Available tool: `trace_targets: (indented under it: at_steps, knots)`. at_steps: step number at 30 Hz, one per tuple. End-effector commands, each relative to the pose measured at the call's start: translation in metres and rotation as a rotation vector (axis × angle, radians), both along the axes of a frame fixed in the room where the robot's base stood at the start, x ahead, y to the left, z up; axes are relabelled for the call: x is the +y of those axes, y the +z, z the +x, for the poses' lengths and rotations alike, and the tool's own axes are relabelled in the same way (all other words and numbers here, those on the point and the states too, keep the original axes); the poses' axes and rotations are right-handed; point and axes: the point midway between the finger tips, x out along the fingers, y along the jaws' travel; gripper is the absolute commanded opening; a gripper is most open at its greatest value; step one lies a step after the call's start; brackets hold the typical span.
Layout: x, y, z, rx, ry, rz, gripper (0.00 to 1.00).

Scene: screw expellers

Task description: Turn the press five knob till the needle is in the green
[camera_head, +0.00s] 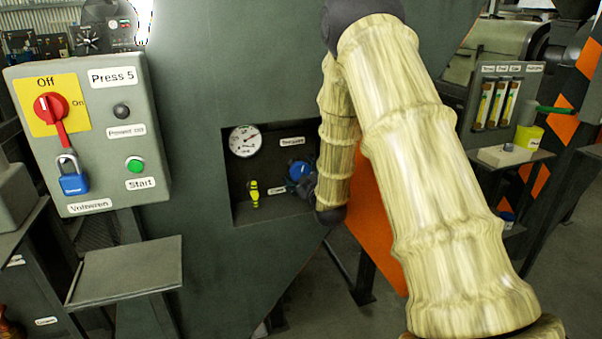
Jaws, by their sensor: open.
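The press five gauge (244,141) is a round white dial in a dark recess in the machine's front. Its red needle points to the upper right; the dial is too small for me to make out a green zone. The blue knob (299,170) sits to the right of the gauge, partly hidden by my gripper. My gripper (306,184) is a small dark shape at the knob, open, at the recess's right side. Its fingers are mostly hidden by the arm and shadow, so I cannot tell whether they touch the knob.
A yellow lever (254,194) is below the gauge. The grey Press 5 box (88,134) at left carries a red switch (51,109), a blue padlock (72,177) and a green start button (134,165). A grey shelf (125,268) juts out below it.

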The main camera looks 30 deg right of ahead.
Motion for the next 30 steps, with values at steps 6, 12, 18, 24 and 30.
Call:
trace_targets:
  at_steps: [6, 12, 18, 24, 30]
  knots:
    - [-0.0003, -0.0002, 0.001, 0.0, 0.0, 0.0, 0.82]
    - [-0.0002, 0.0, 0.001, 0.0, 0.0, 0.0, 0.57]
    - [-0.0001, 0.0001, 0.0009, 0.0, 0.0, 0.0, 0.37]
    - [-0.0003, -0.0001, 0.0009, -0.004, 0.0, 0.018, 0.37]
    - [-0.0006, -0.0005, 0.0009, -0.024, 0.0, 0.098, 0.37]
